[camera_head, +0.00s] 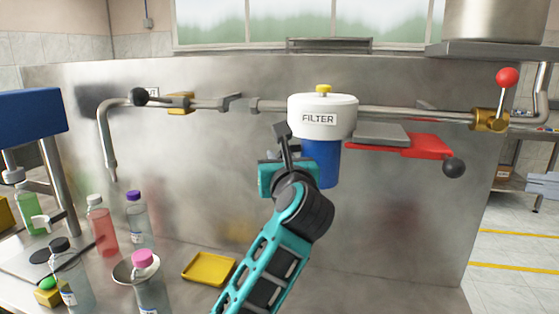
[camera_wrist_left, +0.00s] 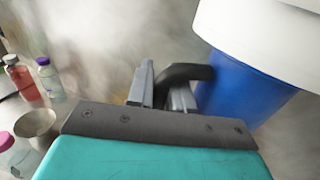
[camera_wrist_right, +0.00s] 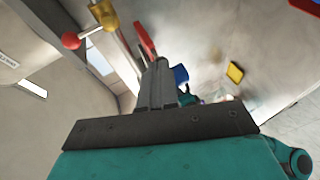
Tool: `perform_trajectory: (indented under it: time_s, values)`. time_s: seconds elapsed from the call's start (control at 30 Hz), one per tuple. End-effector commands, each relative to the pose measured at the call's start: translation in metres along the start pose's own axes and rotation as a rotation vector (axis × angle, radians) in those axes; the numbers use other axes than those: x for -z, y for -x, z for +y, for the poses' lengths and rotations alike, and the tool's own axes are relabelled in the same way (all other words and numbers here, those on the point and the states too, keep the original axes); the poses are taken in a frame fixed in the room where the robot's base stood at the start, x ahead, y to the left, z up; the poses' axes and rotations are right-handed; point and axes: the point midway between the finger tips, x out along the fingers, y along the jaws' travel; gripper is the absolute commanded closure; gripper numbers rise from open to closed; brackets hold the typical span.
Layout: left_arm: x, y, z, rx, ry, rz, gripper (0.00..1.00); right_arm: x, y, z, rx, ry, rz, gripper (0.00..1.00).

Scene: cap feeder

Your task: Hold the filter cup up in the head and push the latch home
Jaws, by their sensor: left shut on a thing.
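The white filter head (camera_head: 322,103), labelled FILTER, hangs on the pipe. The blue filter cup (camera_head: 322,160) is upright directly under it, its top edge hidden by the head's rim. My left gripper (camera_head: 284,140) is left of the cup; the left wrist view shows its fingers shut on the cup's dark handle (camera_wrist_left: 188,73). The red latch (camera_head: 427,146) with a black ball knob (camera_head: 453,168) sticks out to the right beside a grey plate (camera_head: 381,134). My right gripper (camera_wrist_right: 160,85) shows only in its wrist view, shut and empty, with the red latch (camera_wrist_right: 144,40) beyond it.
A red-knobbed valve lever (camera_head: 507,78) stands on the pipe's right end. Several bottles, including a pink-capped one (camera_head: 147,280), stand on the counter at lower left. The steel panel's front is clear below the latch.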

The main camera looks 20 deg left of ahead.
Motion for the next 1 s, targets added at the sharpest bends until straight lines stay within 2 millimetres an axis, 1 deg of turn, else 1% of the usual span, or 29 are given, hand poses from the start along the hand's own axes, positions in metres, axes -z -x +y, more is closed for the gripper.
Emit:
perform_trajectory:
  time_s: [0.03, 0.13, 0.27, 0.37, 0.8, 1.0]
  values:
    - [-0.001, 0.000, 0.000, 0.001, 0.002, -0.003, 1.00, 0.003, 0.005, 0.004, -0.005, 0.025, 0.005, 1.00]
    - [-0.001, 0.000, 0.000, 0.001, 0.002, -0.003, 1.00, 0.007, 0.010, 0.007, -0.001, 0.056, 0.012, 1.00]
    - [-0.001, 0.000, 0.000, 0.000, 0.002, -0.003, 1.00, 0.009, 0.007, 0.008, 0.002, 0.065, 0.017, 1.00]
    - [-0.001, 0.000, 0.000, 0.001, 0.002, -0.003, 1.00, 0.009, -0.003, 0.008, 0.002, 0.063, 0.019, 1.00]
    - [-0.001, 0.000, 0.000, 0.000, 0.002, -0.003, 1.00, 0.010, -0.065, 0.008, 0.001, 0.064, 0.015, 1.00]
    - [-0.001, 0.000, 0.000, 0.001, 0.002, -0.003, 1.00, 0.010, -0.083, 0.008, 0.000, 0.063, 0.016, 1.00]
